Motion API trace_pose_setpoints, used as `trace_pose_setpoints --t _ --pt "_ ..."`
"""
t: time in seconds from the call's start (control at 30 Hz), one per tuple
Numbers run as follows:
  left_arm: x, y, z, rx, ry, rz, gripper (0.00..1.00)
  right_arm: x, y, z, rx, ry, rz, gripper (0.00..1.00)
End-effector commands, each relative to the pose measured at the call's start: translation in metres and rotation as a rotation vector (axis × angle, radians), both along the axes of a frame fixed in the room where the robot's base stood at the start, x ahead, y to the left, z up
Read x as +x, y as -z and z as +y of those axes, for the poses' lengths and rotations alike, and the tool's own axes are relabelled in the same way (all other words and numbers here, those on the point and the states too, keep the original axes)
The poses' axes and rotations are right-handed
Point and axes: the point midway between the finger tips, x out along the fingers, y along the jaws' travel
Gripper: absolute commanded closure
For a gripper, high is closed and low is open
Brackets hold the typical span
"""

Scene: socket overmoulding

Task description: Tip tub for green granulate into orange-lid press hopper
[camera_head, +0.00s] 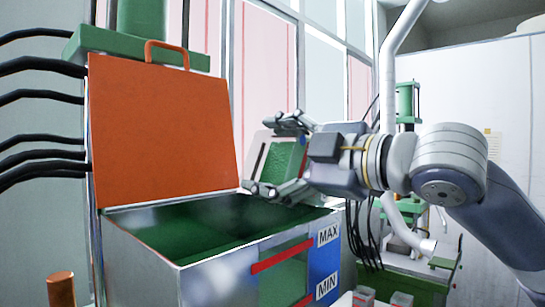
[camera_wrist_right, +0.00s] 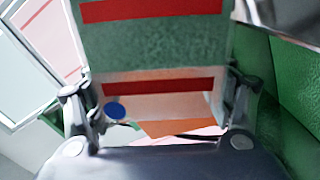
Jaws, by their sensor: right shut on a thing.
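The press hopper (camera_head: 215,273) is a metal box with MAX and MIN marks on its front. Its orange lid (camera_head: 160,130) stands open, and green material shows inside. My right gripper (camera_head: 268,153) is shut on the tub (camera_head: 284,157), a clear container with green granulate in it. The tub is tilted and held above the hopper's right rear rim. In the right wrist view, the tub (camera_wrist_right: 155,45) shows green granulate between two red bands, with the gripper (camera_wrist_right: 160,112) fingers at its sides. My left gripper is not in view.
Black hoses (camera_head: 40,68) run in at the left behind the lid. An orange post (camera_head: 61,289) stands at the lower left. Another green machine (camera_head: 407,103) stands behind my right arm. Tall windows line the back.

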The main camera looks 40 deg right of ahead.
Motion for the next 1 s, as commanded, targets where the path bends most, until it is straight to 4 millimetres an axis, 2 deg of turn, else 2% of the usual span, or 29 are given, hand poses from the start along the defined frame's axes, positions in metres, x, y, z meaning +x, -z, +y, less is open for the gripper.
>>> trace_pose_setpoints --t 1.0 --pt "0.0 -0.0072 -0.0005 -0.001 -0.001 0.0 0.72 -0.0012 -0.003 0.0089 -0.04 0.001 -0.008 0.86"
